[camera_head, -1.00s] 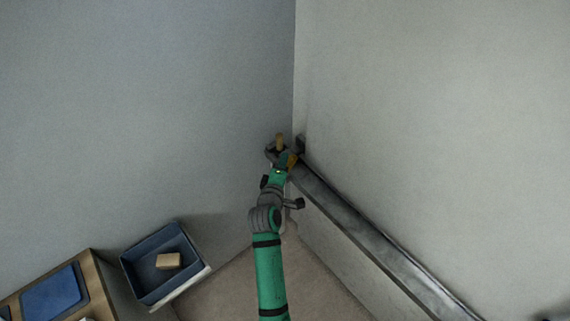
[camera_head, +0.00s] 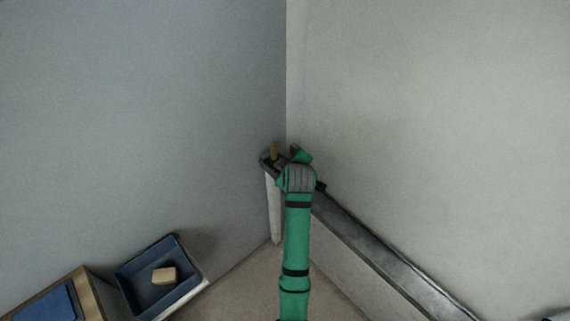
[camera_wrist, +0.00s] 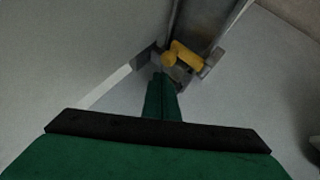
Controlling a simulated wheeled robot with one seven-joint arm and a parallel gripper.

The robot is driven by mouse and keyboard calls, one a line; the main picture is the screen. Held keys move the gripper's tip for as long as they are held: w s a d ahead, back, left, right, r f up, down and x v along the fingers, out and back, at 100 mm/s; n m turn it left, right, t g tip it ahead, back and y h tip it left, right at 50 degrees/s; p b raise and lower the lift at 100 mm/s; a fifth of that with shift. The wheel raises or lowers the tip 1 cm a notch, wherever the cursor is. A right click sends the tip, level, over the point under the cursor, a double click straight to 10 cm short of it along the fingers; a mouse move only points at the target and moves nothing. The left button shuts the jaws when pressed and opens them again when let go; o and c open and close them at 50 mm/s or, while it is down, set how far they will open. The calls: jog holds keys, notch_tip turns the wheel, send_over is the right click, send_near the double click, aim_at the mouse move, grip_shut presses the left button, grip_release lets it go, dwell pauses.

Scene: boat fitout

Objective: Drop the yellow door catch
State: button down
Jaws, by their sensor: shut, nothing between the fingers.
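The yellow door catch (camera_head: 274,150) shows as a small upright bar on a dark mount near the wall corner. In the wrist view the catch (camera_wrist: 188,58) has a rounded knob and a short arm, lying against a metal rail end. My gripper (camera_wrist: 163,76) is shut and empty, its green fingers together with their tips close beside the knob. I cannot tell whether they touch it. In the head view my wrist hides most of the gripper and part of the mount.
A long dark metal ledge (camera_head: 390,262) runs along the right wall. A blue bin (camera_head: 142,285) holding a tan block (camera_head: 164,276) stands at lower left, beside a wooden-edged unit with a blue pad (camera_head: 45,303). Walls close in on both sides of the corner.

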jog(key=shift+r, duration=0.1)
jog(key=shift+d+r, duration=0.1)
jog(key=shift+r, duration=0.6)
jog(key=shift+r, duration=0.1)
jog(key=s+d+r, duration=0.3)
jog(key=s+r, duration=0.2)
jog(key=r, duration=0.6)
jog(key=shift+r, duration=0.35)
jog(key=shift+w+f, duration=0.1)
